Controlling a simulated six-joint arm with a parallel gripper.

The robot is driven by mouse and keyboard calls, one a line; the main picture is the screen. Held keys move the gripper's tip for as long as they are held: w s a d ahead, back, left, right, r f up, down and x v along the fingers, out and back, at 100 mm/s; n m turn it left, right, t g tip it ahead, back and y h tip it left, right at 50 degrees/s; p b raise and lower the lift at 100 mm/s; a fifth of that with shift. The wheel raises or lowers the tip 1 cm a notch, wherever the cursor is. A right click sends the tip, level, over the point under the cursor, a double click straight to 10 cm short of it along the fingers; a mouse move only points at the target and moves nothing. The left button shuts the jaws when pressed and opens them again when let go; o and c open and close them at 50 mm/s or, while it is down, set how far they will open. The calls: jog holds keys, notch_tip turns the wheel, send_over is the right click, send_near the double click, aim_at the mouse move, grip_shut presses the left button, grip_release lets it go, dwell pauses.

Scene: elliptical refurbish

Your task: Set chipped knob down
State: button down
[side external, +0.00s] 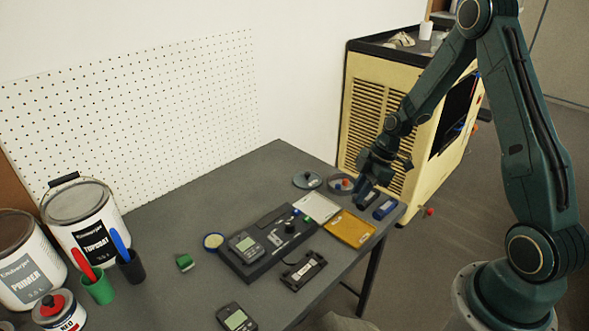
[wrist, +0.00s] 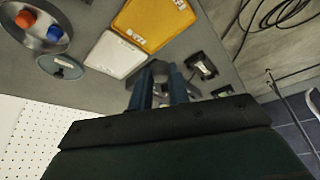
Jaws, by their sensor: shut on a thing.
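A white tray (side external: 317,207) and a yellow tray (side external: 350,229) lie left of the gripper. A round dish (side external: 341,184) holds red and blue pieces; another round dish (side external: 307,180) is beside it.

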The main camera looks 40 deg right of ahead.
send_over(349, 229)
jog(key=d, duration=0.1)
jog(key=f, duration=0.7)
jog(key=shift+s+d, duration=0.1)
jog(key=shift+s, duration=0.3)
jog(key=shift+f, duration=1.9)
jog(key=shift+f, duration=0.1)
jog(key=c, duration=1.3)
grip_release()
jog(key=shift+c, duration=0.2)
jog(key=v, duration=1.2)
jog(key=shift+s, duration=0.1)
